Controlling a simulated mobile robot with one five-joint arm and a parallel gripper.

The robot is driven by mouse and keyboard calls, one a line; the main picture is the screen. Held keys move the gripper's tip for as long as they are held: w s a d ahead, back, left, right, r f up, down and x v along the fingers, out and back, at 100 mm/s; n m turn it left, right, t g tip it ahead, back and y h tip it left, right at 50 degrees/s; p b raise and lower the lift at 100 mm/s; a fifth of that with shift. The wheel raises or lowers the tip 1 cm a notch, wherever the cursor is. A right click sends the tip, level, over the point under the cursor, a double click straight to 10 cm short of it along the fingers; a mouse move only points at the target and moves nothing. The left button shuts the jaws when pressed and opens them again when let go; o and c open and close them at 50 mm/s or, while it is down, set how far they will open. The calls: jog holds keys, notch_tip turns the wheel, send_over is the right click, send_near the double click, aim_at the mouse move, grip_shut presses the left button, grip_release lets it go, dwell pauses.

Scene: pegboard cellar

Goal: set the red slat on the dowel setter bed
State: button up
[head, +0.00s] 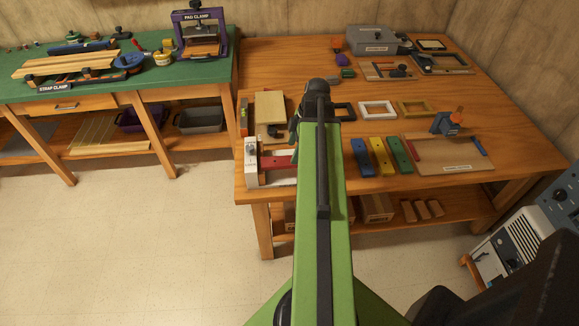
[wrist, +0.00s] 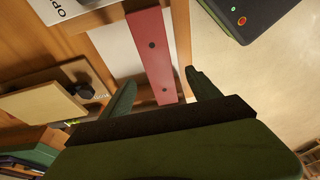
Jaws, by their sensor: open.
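The red slat (head: 277,161) lies along the pale bed of the dowel setter (head: 252,165) at the table's front left corner. In the wrist view the red slat (wrist: 149,45) has dark holes, and the white bed (wrist: 116,50) shows on both sides of it. The slat looks flat and roughly lengthwise on the bed; whether it sits fully against the bed I cannot tell. My gripper (wrist: 161,80) is open, with one green finger on each side of the slat's near end and gaps between. In the head view my arm hides the gripper and the slat's right end.
Blue (head: 363,157), yellow (head: 381,156) and green (head: 400,154) slats lie to the right of my arm. Several small frames lie farther back. Open floor lies in front of the table.

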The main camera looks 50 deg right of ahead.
aim_at(288, 160)
jog(key=b+x, duration=0.5)
jog(key=shift+f, duration=0.2)
jog(key=shift+r, duration=0.2)
grip_shut()
jog(key=shift+r+p, duration=0.55)
jog(key=shift+p, duration=0.2)
notch_tip(288, 160, up, 4)
jog(key=p, duration=0.4)
jog(key=s+d+r+p, duration=0.4)
jog(key=s+r+p, duration=0.1)
jog(key=s, duration=0.6)
jog(key=shift+r+p, duration=0.4)
